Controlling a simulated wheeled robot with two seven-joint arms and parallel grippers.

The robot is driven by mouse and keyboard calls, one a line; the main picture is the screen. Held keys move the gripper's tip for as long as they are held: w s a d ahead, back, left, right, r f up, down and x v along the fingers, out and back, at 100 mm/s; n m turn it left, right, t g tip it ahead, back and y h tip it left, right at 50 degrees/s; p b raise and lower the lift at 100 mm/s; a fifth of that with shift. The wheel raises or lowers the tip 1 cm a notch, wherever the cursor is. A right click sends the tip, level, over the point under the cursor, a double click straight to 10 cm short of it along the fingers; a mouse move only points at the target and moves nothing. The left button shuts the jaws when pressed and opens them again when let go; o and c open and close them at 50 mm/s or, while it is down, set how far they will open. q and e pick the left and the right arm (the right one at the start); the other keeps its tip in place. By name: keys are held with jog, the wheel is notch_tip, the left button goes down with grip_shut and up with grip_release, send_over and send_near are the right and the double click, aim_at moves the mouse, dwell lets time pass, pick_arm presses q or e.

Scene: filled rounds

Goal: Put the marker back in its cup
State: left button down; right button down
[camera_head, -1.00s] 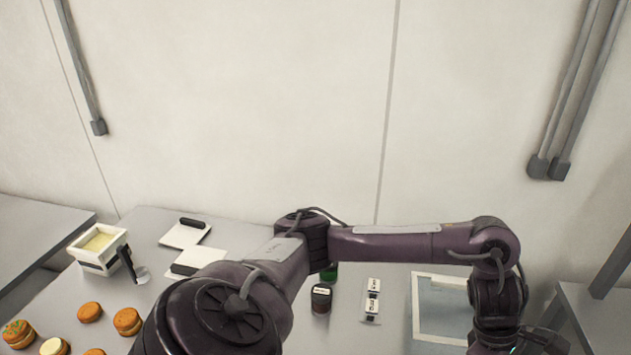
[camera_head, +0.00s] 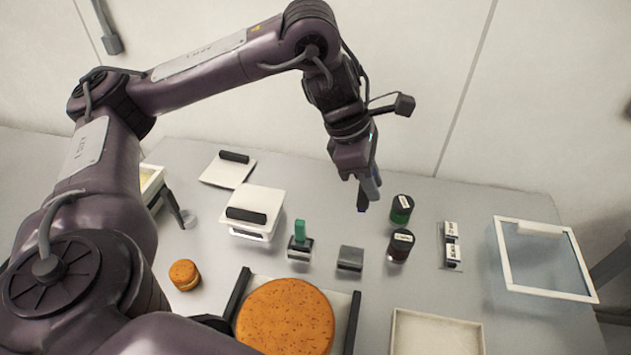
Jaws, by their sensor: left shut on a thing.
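My left gripper (camera_head: 369,194) hangs over the back middle of the table, shut on a small dark blue thing, seemingly the marker (camera_head: 362,204); the fingers hide most of it. A green upright piece (camera_head: 300,229) stands in a small dark holder (camera_head: 300,250). A similar dark grey block-shaped holder (camera_head: 350,258) stands to its right, below and in front of my gripper, with nothing seen standing in it. Which of these is the marker's cup I cannot tell for sure. My right gripper is not in view.
A dark green-banded jar (camera_head: 402,207) and a black labelled jar (camera_head: 400,246) stand right of the gripper. A large orange-brown round (camera_head: 285,318) lies on a tray in front.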

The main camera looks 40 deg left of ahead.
aim_at(367, 208)
pick_arm(q)
jog(key=shift+s+a, duration=0.15)
jog(key=shift+a, duration=0.15)
jog(key=f+b, duration=0.1)
jog(key=f, duration=0.3)
jog(key=f+b, duration=0.1)
jog(key=f, duration=0.1)
jog(key=shift+d+f+b, duration=0.2)
jog(key=shift+d+b, duration=0.1)
jog(key=shift+b, duration=0.05)
notch_tip(367, 208, down, 13)
jog(key=b, duration=0.3)
jog(key=shift+a, duration=0.1)
jog(key=shift+f, duration=0.15)
